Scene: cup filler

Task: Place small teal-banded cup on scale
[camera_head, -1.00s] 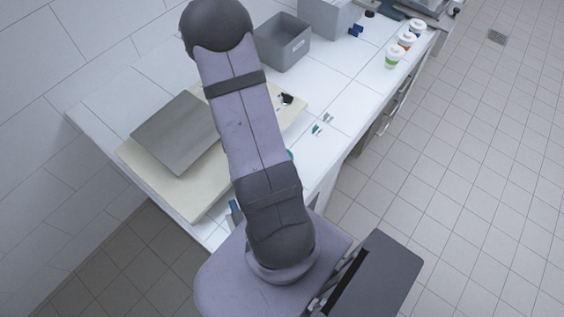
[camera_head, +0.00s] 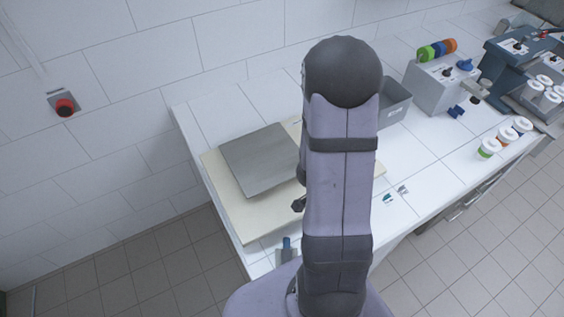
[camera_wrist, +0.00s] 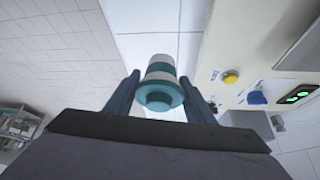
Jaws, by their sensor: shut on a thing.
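The small teal-banded cup (camera_wrist: 160,76) shows in the wrist view, white with teal bands. My gripper (camera_wrist: 161,90) is shut on it, with one dark finger on each side. In the wrist view the scale's panel (camera_wrist: 240,65) with a yellow button and green display is to the right of the cup.
A grey bin (camera_head: 395,103) stands behind my arm. Several cups with white lids (camera_head: 488,147) stand at the counter's right front edge. Small teal pieces (camera_head: 388,198) lie right of my arm. A red wall button (camera_head: 65,106) is at the left.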

